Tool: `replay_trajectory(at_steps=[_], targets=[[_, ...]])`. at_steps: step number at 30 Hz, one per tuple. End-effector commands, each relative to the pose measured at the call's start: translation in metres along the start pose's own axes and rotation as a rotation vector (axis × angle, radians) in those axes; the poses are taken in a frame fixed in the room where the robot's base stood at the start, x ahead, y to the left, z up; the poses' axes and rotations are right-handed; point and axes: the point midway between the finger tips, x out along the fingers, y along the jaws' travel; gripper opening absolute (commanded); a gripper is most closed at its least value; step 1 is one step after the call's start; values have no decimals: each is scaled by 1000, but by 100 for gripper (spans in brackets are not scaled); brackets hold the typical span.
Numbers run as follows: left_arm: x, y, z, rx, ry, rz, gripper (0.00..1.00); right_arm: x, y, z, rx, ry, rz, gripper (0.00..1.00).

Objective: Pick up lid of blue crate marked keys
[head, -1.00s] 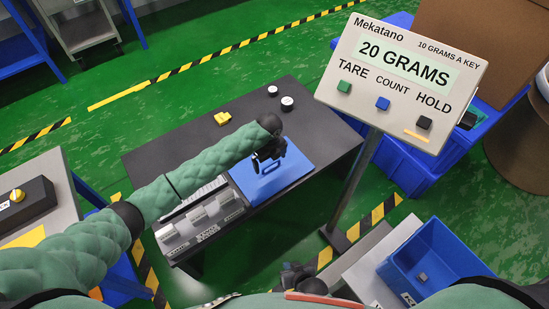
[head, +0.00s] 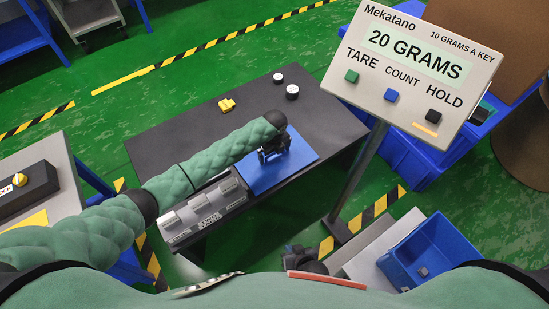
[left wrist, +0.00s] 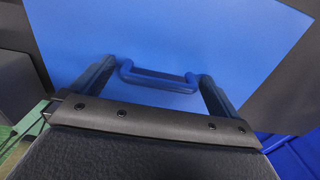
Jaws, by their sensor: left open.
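The flat blue lid (head: 302,158) lies on the dark table (head: 250,112). In the left wrist view the lid (left wrist: 230,40) fills much of the picture, with its raised blue handle (left wrist: 160,82) near the middle. My left gripper (head: 275,156) is over the lid, open. Its two fingers stand at either side of the handle in the left wrist view, with gaps to it. My right gripper (head: 304,260) is low near the bottom edge, partly hidden. An open blue crate (head: 445,240) stands at the lower right with a small grey piece inside.
A display post (head: 358,172) reading 20 GRAMS stands right of the table. A grey fixture with several blocks (head: 205,208) lies along the table's near edge. A yellow piece (head: 227,105) and two round dark-and-white pieces (head: 292,91) stand farther back. The table's far middle is clear.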

Motion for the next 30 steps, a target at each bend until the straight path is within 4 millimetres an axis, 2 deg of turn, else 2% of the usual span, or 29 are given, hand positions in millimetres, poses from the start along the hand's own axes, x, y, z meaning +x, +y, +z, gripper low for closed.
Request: replay_trajectory(at_steps=[5,8,13,23,26,30], targets=[[0,0,0,0,-1,0,100,0,-1,0,0,0,-1,0],[0,0,0,0,-1,0,84,0,-1,0,0,0,-1,0],[0,0,0,0,-1,0,51,0,-1,0,0,0,-1,0],[-6,0,1,0,-1,-1,50,-1,0,0,1,-1,0,0],[-16,0,2,-1,-2,-1,50,-1,0,0,1,-1,1,0],[-44,-1,2,1,-4,-3,50,-1,0,-1,0,-1,1,0]])
